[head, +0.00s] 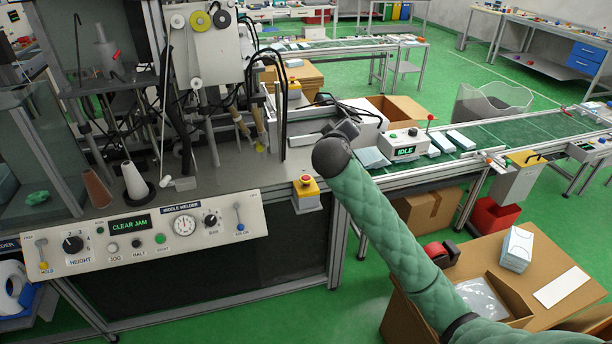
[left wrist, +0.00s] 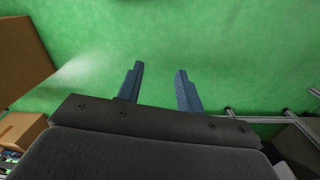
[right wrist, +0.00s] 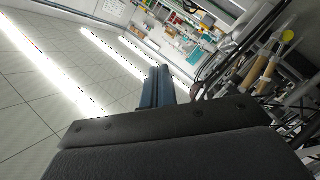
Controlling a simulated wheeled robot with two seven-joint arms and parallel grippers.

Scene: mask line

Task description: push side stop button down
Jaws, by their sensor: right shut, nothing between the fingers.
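The side stop button (head: 306,179) is a red knob on a small yellow box, mounted at the right end of the welder's front edge in the head view. My right arm comes in from the lower right, and its dark rounded joint is just right of and above the button. My right gripper (right wrist: 158,85) is shut and empty in the right wrist view, aimed up toward the ceiling and far shelves. It is apart from the button, which that view does not show. My left gripper (left wrist: 160,82) is open and empty above the green floor, outside the head view.
The welder's control panel (head: 160,233) reads CLEAR JAM. A white box (head: 403,145) reading IDLE stands by the conveyor (head: 490,135). A cardboard-topped table (head: 545,255) holds a tape dispenser and a mask pack at the lower right.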

